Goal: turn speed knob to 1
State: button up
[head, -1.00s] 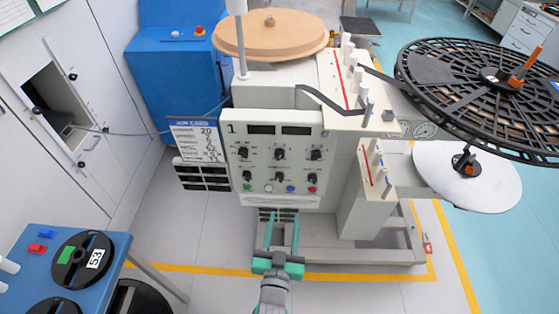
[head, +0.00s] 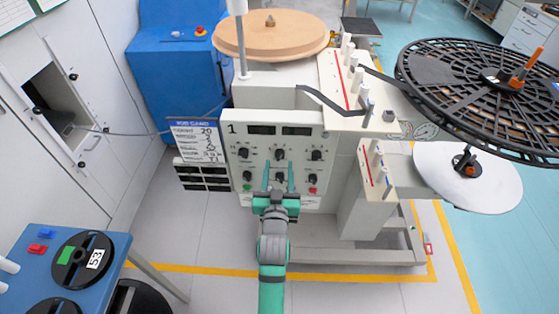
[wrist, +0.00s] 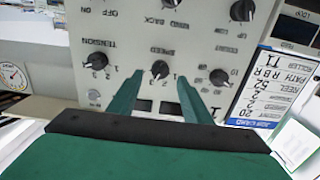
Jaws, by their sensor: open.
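The speed knob (wrist: 160,68) is a black knob under the word SPEED, upside down in the wrist view, with small numbers around it. Which number it points to is hard to read. In the head view it is the middle knob (head: 280,154) of the panel's upper row. My gripper (head: 279,166) is open and empty in front of the panel, its fingertips just below that knob in the picture. In the wrist view the green fingers (wrist: 159,76) appear on either side of the knob; I cannot tell whether they touch the panel.
The control panel (head: 231,145) has the tension knob (wrist: 95,61) and another knob (wrist: 218,76) close beside the speed knob. A job card (head: 194,138) hangs left of the panel. A blue table (head: 110,245) with reels stands at lower left.

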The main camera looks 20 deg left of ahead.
aim_at(280, 158)
jog(key=shift+x, duration=1.9)
jog(key=c, duration=1.1)
